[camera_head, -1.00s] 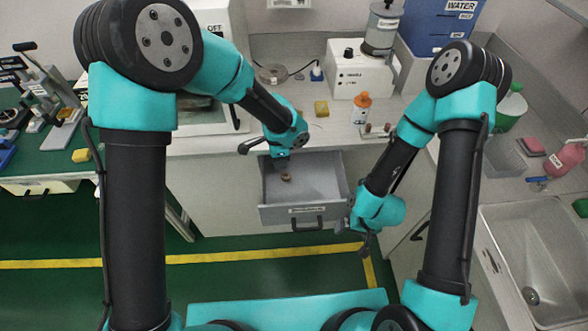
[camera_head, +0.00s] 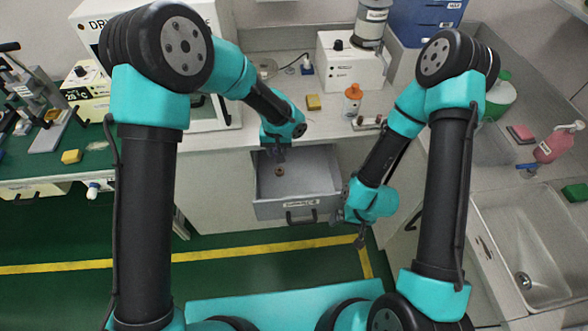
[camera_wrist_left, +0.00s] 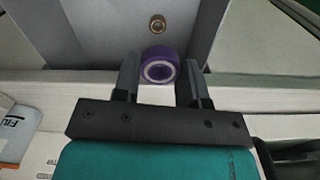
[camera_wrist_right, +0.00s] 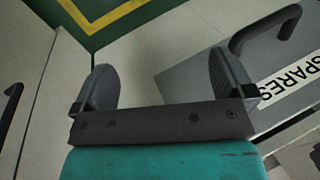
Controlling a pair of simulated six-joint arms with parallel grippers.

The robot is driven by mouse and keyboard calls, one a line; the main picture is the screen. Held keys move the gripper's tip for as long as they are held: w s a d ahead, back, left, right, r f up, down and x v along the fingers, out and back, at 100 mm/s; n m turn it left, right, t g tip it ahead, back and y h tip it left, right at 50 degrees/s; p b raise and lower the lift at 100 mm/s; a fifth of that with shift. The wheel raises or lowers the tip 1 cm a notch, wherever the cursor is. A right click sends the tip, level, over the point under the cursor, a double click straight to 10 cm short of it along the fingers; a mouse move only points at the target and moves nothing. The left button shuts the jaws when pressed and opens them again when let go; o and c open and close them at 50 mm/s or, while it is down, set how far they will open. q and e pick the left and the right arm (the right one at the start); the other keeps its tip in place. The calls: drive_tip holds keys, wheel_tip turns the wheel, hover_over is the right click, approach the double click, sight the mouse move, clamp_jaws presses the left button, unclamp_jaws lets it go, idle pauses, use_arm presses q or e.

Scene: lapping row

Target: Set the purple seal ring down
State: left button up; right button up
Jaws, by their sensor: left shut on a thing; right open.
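The purple seal ring (camera_wrist_left: 158,68) is between the fingertips of my left gripper (camera_wrist_left: 158,78), which is shut on it. In the head view my left gripper (camera_head: 276,156) points down at the back of the open grey drawer (camera_head: 318,184), where the ring is too small to make out. A small brown ring (camera_head: 279,171) lies on the drawer floor, and it also shows ahead of the purple ring in the left wrist view (camera_wrist_left: 157,24). My right gripper (camera_wrist_right: 160,88) is open and empty beside the drawer's right front corner, low in the head view (camera_head: 359,238).
The drawer front carries a "SPARES" label (camera_wrist_right: 290,78) and a dark handle (camera_wrist_right: 265,28). A sink (camera_head: 530,240) is at the right.

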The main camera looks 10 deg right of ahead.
use_arm(q)
drive_tip(key=shift+w+d+f+n, duration=0.1)
drive_tip(key=shift+w+f+n, duration=0.1)
drive_tip(key=shift+n, duration=0.6)
hover_over(281, 183)
wheel_tip(281, 183, down, 14)
drive_tip(key=shift+f, duration=2)
drive_tip(key=shift+f, duration=0.1)
drive_tip(key=o, duration=0.9)
